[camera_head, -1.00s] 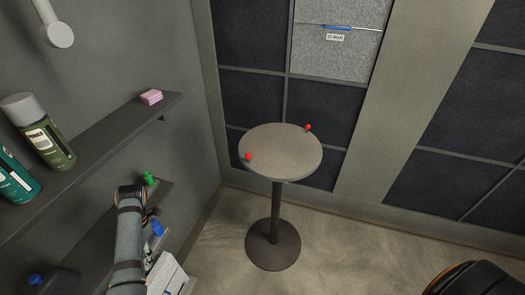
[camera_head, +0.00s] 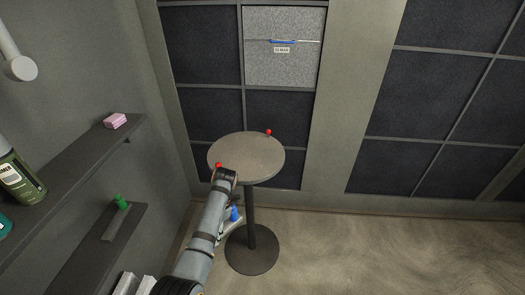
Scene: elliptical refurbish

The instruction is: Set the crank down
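My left arm reaches up from the bottom, its wrist overlapping the near edge of the round table (camera_head: 258,160). My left gripper (camera_head: 234,201) points down there, mostly hidden behind the wrist. A blue knob with a pale bar, seemingly the crank (camera_head: 235,214), hangs at the gripper, in front of the table's post in the picture. It has travelled with the arm, so the gripper appears shut on it; the contact is hidden. My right gripper is out of view.
Red balls stand at the tabletop's near left (camera_head: 218,166) and far right (camera_head: 268,132) edges; the top between is clear. Left shelves hold a pink block (camera_head: 115,121), a green piece (camera_head: 121,202) and a spray can (camera_head: 18,178). Floor at right is open.

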